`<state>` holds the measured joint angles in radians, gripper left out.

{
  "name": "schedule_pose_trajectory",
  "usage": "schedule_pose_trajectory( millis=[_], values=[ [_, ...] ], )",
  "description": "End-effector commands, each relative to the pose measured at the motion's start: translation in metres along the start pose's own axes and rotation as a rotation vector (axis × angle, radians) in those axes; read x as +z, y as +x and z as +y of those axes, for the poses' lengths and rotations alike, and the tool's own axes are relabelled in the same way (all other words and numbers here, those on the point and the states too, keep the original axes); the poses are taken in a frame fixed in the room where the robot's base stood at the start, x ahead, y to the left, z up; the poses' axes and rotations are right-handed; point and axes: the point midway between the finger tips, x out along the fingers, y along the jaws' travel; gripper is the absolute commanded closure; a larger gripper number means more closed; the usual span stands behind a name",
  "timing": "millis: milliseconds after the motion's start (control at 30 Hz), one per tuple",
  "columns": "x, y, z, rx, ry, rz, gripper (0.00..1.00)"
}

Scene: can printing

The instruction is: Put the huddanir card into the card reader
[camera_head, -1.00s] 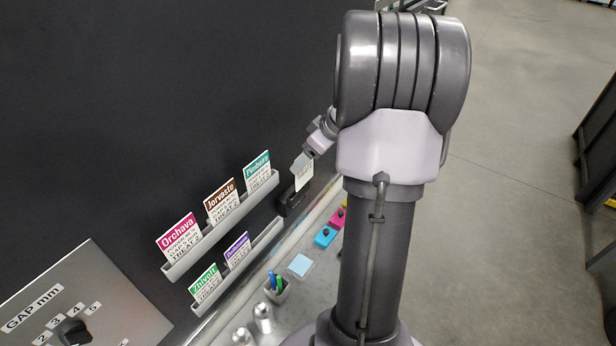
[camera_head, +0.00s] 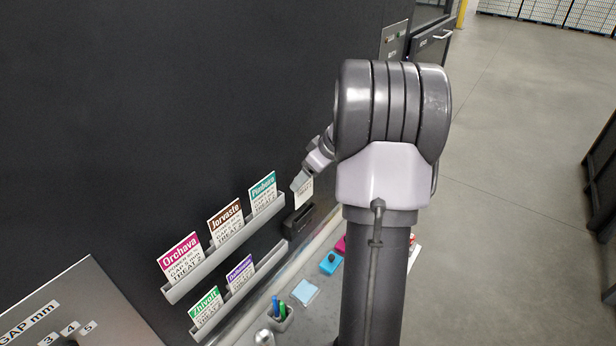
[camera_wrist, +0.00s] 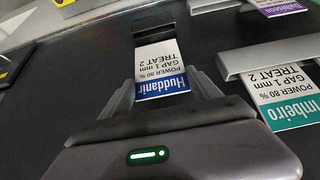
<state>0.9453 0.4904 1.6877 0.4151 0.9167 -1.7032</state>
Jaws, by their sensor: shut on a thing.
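The Huddanir card (camera_wrist: 162,75) is white with a blue name band. My gripper (camera_wrist: 164,90) is shut on it near the blue band, and the card's far end points away from the fingers. In the head view my gripper (camera_head: 301,180) holds the card (camera_head: 304,192) just above the card reader (camera_head: 298,220), a dark block on the black wall. The dark reader (camera_wrist: 153,20) shows beyond the card's far end in the wrist view. I cannot tell whether the card's end touches the slot.
Grey racks hold the Orchava card (camera_head: 181,257), Jorvasto card (camera_head: 226,221), Pimbeiro card (camera_head: 263,193), Zhivolt card (camera_head: 205,308) and a purple-topped card (camera_head: 240,273). A pen cup (camera_head: 280,316) and light blue notes (camera_head: 304,293) lie on the ledge below.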

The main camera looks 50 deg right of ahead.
Motion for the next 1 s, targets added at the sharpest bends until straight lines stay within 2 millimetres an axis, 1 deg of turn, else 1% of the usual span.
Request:
schedule_pose_trajectory(
  millis=[33,133,233,1000],
  values=[
    [0.006,0.011,0.000,0.000,0.000,0.000,0.87],
    [0.012,0.021,0.000,0.000,0.000,0.000,0.87],
    [0.016,0.027,0.000,0.000,0.000,0.000,0.87],
    [0.016,0.028,0.000,0.002,0.000,0.001,0.87]
  ],
)
